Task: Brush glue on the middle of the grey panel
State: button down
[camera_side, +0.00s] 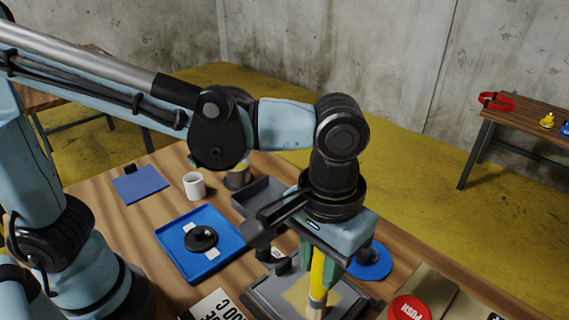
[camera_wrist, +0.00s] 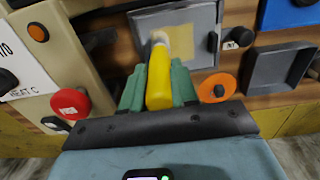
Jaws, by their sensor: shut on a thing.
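My gripper (camera_side: 320,262) is shut on a yellow-handled brush (camera_side: 318,272), held upright with its bristles down. In the wrist view my gripper's green fingers (camera_wrist: 158,84) close on both sides of the yellow handle (camera_wrist: 159,75). A yellowish patch (camera_wrist: 181,40) shows on the panel beside the bristles. In the side view the panel (camera_side: 272,292) lies beneath the brush, with the yellowish patch (camera_side: 299,295) around the tip. I cannot tell whether the bristles touch the panel.
A red push button (camera_side: 409,308) is right of the panel. A blue tray (camera_side: 170,238) holding a black round part is left, with a grey bin (camera_side: 262,193) behind the panel. A white mug (camera_side: 194,186) and blue pad (camera_side: 140,184) stand further back. A blue disc (camera_side: 378,268) is close behind the gripper.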

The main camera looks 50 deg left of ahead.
notch_tip(320, 180, up, 8)
jog(key=d, duration=0.1)
jog(key=shift+d, duration=0.35)
dwell(0.3)
dwell(0.5)
